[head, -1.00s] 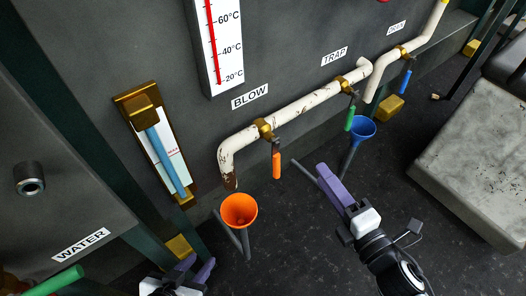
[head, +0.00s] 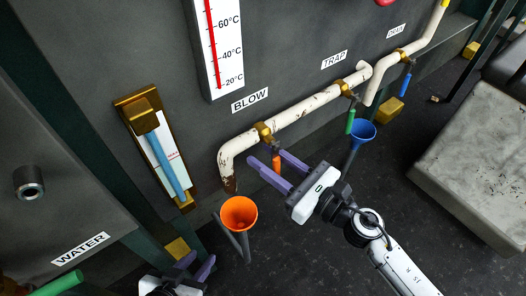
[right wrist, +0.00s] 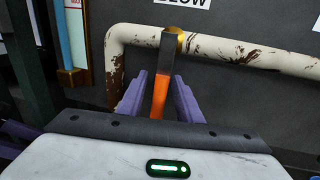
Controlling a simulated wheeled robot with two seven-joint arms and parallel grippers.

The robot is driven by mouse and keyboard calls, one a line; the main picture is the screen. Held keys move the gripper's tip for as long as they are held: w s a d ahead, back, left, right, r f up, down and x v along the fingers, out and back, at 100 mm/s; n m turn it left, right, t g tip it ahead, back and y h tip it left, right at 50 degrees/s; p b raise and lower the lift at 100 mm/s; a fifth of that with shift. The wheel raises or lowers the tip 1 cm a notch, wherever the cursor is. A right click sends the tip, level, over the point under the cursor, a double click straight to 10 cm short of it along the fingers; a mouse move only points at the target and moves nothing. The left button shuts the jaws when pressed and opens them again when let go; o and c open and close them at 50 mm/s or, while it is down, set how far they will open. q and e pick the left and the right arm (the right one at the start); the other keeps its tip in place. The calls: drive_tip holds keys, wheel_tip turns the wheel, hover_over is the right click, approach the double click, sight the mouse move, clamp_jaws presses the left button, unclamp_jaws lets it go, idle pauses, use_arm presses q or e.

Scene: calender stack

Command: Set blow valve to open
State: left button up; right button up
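The blow valve is a brass fitting (head: 264,132) on the white pipe under the BLOW label (head: 250,100). Its orange-tipped handle (head: 277,163) hangs down, crosswise to the pipe. My right gripper (head: 269,157) is open, with its purple fingers on either side of the handle. In the right wrist view the orange grip (right wrist: 160,96) stands between the fingers (right wrist: 160,84), with small gaps visible. The handle's upper part is dark. My left gripper (head: 195,265) is low at the bottom edge, its fingers apart and empty, partly cut off.
An orange funnel (head: 239,213) stands below the rusty pipe end. A blue funnel (head: 362,131) stands to the right. The green trap handle (head: 350,121) and blue handle (head: 407,82) hang further along the pipes. A gauge (head: 163,158) is on the left wall.

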drive_tip(key=shift+w+a, duration=0.45)
drive_tip(key=shift+a, duration=0.05)
clamp_jaws()
